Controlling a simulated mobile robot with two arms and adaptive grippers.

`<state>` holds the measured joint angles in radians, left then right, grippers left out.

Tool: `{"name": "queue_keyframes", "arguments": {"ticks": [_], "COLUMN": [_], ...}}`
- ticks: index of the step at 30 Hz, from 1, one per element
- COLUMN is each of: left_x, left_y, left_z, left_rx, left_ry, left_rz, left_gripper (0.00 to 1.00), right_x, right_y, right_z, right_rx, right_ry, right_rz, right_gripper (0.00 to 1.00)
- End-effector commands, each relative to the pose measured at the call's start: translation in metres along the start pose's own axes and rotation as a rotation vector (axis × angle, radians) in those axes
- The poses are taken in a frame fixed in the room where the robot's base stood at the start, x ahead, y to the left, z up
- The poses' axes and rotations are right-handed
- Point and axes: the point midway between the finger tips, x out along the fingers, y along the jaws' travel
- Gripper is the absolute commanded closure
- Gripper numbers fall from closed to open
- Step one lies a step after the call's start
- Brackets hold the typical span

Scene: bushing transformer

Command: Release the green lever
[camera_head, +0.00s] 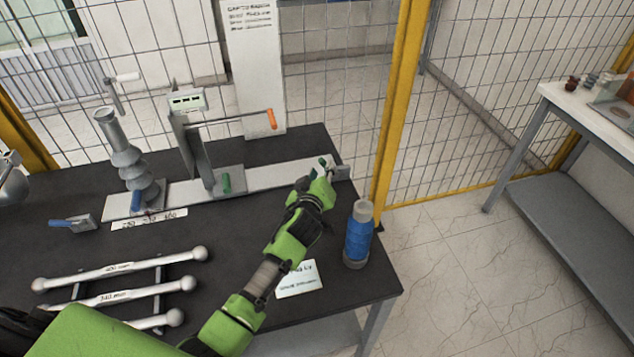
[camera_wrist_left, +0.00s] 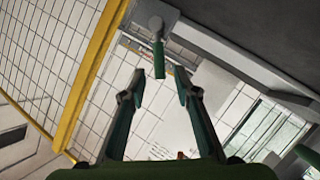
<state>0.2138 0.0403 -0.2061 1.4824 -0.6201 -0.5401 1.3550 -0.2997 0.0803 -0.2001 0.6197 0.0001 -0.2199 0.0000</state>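My left gripper (camera_head: 324,170) is at the right end of the long metal rail (camera_head: 275,175) on the black table. In the left wrist view its two fingers (camera_wrist_left: 160,86) are apart with nothing between their tips. A dark green lever (camera_wrist_left: 158,60) on a grey round pivot (camera_wrist_left: 156,24) points toward the gap, just beyond the fingertips and apart from them. In the head view this lever is mostly hidden by the gripper. My right gripper is not in view.
A blue bottle (camera_head: 359,235) stands on the table right of my left arm. A paper label (camera_head: 298,279) lies beside the arm. A grey ribbed bushing (camera_head: 127,160) and an orange-tipped crank (camera_head: 270,119) stand along the rail. A yellow fence post (camera_head: 396,105) rises behind the table.

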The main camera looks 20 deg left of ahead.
Motion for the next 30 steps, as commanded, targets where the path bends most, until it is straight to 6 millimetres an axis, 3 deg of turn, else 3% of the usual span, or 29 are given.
{"name": "queue_keyframes", "arguments": {"ticks": [6, 12, 25, 28, 30], "left_x": [-0.036, -0.059, -0.067, -0.067, -0.067], "left_y": [0.000, 0.000, 0.000, 0.000, 0.000], "left_z": [0.001, 0.001, 0.000, 0.000, 0.000], "left_rx": [-0.003, -0.001, 0.000, 0.000, 0.000], "left_ry": [-0.001, -0.001, 0.000, 0.000, -0.001], "left_rz": [0.000, 0.000, 0.000, 0.000, 0.000], "left_gripper": [0.71, 0.71, 0.71, 0.97, 1.00], "right_x": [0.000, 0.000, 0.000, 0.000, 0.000], "right_y": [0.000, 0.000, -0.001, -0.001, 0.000], "right_z": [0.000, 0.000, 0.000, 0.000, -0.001], "right_rx": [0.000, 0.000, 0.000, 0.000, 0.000], "right_ry": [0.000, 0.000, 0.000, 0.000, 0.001], "right_rz": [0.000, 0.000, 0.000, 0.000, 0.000], "right_gripper": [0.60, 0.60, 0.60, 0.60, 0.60]}}
